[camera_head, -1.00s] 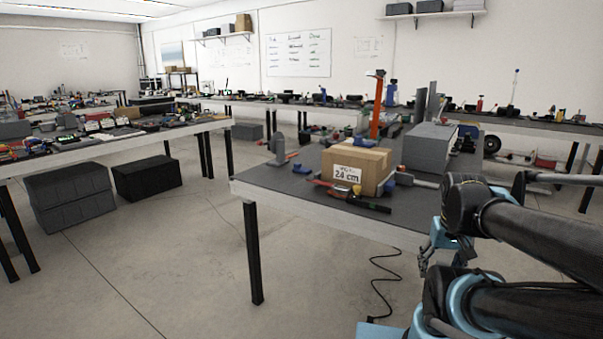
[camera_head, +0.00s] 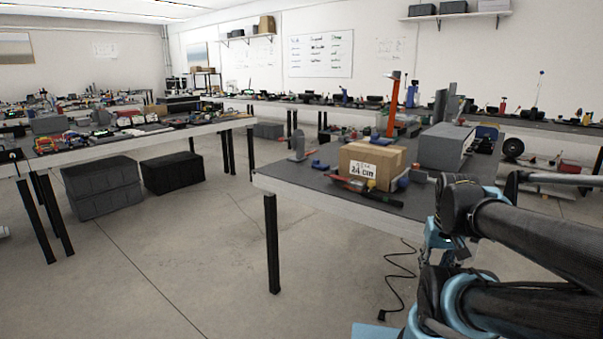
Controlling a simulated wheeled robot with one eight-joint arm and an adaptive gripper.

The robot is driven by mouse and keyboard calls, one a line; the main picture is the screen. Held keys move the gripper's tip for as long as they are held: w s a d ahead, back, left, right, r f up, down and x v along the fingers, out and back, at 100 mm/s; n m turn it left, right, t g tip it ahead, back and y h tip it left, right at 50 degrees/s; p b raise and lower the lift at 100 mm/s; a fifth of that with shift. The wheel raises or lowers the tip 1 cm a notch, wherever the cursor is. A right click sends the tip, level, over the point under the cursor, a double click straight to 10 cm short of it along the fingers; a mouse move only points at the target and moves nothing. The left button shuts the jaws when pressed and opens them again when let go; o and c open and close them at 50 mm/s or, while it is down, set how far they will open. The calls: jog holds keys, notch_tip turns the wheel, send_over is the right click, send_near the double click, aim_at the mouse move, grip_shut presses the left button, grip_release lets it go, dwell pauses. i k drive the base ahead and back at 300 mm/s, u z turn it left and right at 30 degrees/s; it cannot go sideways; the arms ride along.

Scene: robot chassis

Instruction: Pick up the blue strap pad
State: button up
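I cannot tell for sure which thing is the blue strap pad. A small blue piece (camera_head: 320,167) lies on the near table (camera_head: 290,184), left of the cardboard box. Another blue piece (camera_head: 403,182) is at the box's right side, partly hidden by it. A larger blue thing (camera_head: 487,132) shows further back on the right. My gripper (camera_head: 452,257) is low at the right, in front of the near table and apart from these things. Its fingers are small and partly hidden by my arm, so their opening is unclear.
The cardboard box (camera_head: 371,166), marked 24 cm, stands near the table's front edge. A grey block (camera_head: 446,146) and an orange upright tool (camera_head: 393,104) are behind it. A cluttered table (camera_head: 140,134) is at left, with dark crates (camera_head: 101,186) below. The floor between is clear.

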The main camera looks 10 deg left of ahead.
aim_at(317, 164)
jog(key=u, duration=0.45)
jog(key=k, duration=1.1)
jog(key=u, duration=0.75)
jog(key=i, duration=1.75)
jog(key=z, duration=0.7)
jog(key=i, duration=0.35)
jog(key=z, duration=0.15)
